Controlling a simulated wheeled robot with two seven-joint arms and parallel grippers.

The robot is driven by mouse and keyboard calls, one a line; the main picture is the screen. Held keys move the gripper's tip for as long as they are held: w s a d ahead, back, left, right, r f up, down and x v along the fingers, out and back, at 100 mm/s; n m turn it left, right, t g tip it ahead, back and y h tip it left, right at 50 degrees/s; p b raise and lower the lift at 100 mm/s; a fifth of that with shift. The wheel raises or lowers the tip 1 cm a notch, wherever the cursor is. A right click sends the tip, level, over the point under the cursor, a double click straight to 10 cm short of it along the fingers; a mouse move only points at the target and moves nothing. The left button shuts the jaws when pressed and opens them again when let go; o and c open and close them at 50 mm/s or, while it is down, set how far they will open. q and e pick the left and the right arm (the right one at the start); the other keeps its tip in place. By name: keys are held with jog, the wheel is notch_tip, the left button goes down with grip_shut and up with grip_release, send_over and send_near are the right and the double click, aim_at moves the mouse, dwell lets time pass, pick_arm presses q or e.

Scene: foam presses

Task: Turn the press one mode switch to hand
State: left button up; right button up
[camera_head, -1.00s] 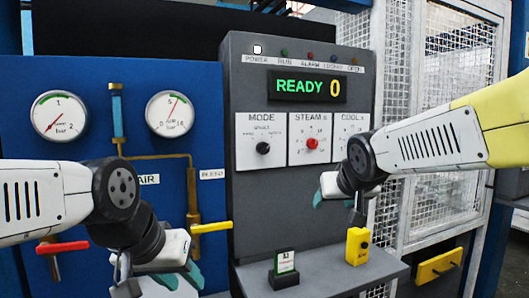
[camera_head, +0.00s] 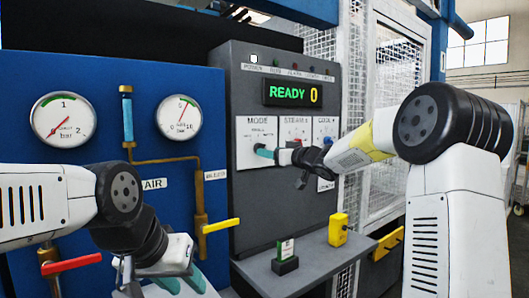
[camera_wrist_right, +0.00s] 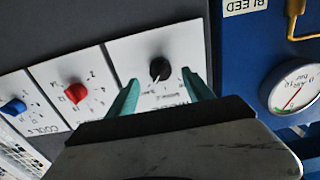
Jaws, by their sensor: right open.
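The press panel's MODE plate (camera_head: 252,130) is white, left of the STEAM and COOL plates. Its black mode switch knob (camera_wrist_right: 160,69) shows in the right wrist view between the two teal fingertips of my right gripper (camera_wrist_right: 158,88), which is open. The fingers stand either side of the knob; I cannot tell whether they touch it. In the head view my right gripper (camera_head: 268,153) is at the MODE plate and hides the knob. My left gripper (camera_head: 185,283) hangs low at the left, its teal fingers partly cut off by the frame edge.
The red steam knob (camera_wrist_right: 75,92) and blue cool knob (camera_wrist_right: 14,107) sit beside the mode switch. The display (camera_head: 292,94) reads READY 0. A yellow box (camera_head: 338,229) and a small black stand (camera_head: 285,262) are on the shelf. Gauges and yellow-handled valve (camera_head: 220,226) are left.

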jog(key=x, duration=0.5)
jog(key=shift+c, duration=0.2)
grip_shut()
